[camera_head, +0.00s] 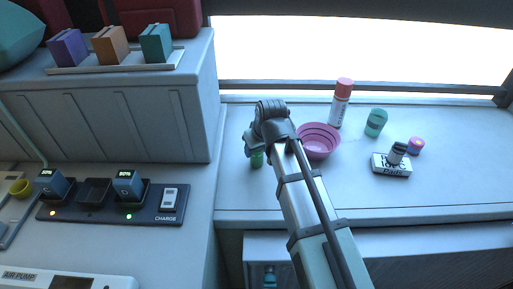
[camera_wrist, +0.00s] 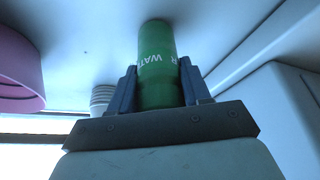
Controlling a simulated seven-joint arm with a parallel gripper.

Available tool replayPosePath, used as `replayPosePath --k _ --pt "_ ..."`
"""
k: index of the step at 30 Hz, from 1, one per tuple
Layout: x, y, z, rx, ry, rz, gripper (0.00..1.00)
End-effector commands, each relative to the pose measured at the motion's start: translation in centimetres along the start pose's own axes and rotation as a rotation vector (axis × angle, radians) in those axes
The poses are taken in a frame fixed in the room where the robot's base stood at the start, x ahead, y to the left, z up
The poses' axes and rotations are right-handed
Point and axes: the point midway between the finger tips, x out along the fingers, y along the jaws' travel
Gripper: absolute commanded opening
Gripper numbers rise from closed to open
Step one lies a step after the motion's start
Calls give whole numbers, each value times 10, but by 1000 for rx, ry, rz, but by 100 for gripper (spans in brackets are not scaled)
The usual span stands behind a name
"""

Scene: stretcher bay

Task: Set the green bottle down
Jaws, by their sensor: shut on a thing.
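The green bottle (camera_wrist: 157,70) stands between the two fingers of my gripper (camera_wrist: 158,88) in the wrist view, its white lettering upside down there. My gripper is shut on it, a finger on each side. In the head view my gripper (camera_head: 257,146) is over the left part of the white counter (camera_head: 240,190), left of the pink bowl. Only a small part of the green bottle (camera_head: 257,160) shows below the gripper there; the arm hides the rest. I cannot tell whether its base touches the counter.
The pink bowl (camera_head: 319,141) is close on the right. Beyond it are a red-capped white bottle (camera_head: 341,103), a teal cup (camera_head: 376,122) and a white box (camera_head: 391,165). A ridged white thing (camera_wrist: 102,98) shows in the wrist view. A raised cabinet (camera_head: 130,110) borders the left. The front counter strip is clear.

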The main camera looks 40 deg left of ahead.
Motion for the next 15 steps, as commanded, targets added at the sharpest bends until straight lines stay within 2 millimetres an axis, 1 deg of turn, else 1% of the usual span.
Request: replayPosePath --k 7,8,15 --pt "3 0 1 0 -1 0 11" --pt "3 0 1 0 -1 0 49" --pt "2 0 1 0 -1 0 72"
